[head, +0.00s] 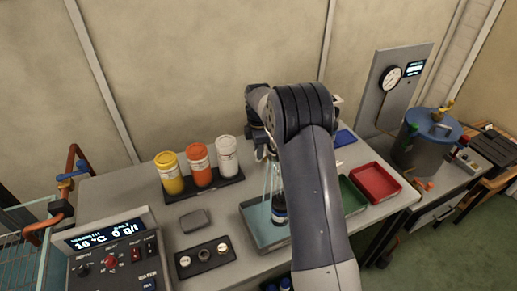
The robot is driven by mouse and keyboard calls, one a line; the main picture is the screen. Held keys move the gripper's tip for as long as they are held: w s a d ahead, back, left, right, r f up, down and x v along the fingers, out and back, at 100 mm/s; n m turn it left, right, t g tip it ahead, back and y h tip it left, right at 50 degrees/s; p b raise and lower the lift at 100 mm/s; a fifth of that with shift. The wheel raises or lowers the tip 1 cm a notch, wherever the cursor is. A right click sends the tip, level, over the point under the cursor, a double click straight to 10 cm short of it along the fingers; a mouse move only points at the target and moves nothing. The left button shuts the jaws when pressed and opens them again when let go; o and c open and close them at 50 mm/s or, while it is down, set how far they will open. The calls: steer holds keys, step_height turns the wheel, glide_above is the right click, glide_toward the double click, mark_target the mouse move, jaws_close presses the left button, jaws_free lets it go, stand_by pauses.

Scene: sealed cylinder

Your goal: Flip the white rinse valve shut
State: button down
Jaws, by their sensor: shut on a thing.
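I cannot clearly make out a white rinse valve. A grey vessel (418,152) with a blue lid (432,124) stands at the right; small yellow, green and pale fittings sit on it, too small to read. My gripper (268,152) is over the grey-blue tray (256,232), partly hidden behind my arm. It is shut on what looks like the top of a clear, slender cylinder (272,182) with a dark lower end (279,211). The cylinder is roughly upright; whether it touches the tray floor cannot be told.
Yellow (171,177), orange (200,168) and white (227,157) jars stand in a black rack. Green (352,197) and red (376,183) trays lie right of my arm. A gauge panel (392,85) stands behind. A control box (112,250) is at front left.

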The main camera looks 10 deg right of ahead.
steer(key=shift+w+a+m+p, duration=0.1)
steer(key=shift+w+a+m, duration=0.35)
steer(key=shift+m, duration=0.75)
steer(key=shift+w+a+m+p, duration=0.15)
steer(key=shift+w+m, duration=0.55)
steer(key=shift+m, duration=0.5)
steer(key=shift+w+a+m+p, duration=0.1)
steer(key=shift+w+a+m, duration=0.35)
steer(key=shift+m, duration=0.75)
steer(key=shift+w+d, duration=0.1)
steer(key=shift+d, duration=0.05)
steer(key=c, duration=1.2)
jaws_free()
steer(key=shift+r, duration=0.15)
step_height(320, 180, up, 11)
steer(key=shift+f+b, duration=0.2)
steer(key=shift+b, duration=0.45)
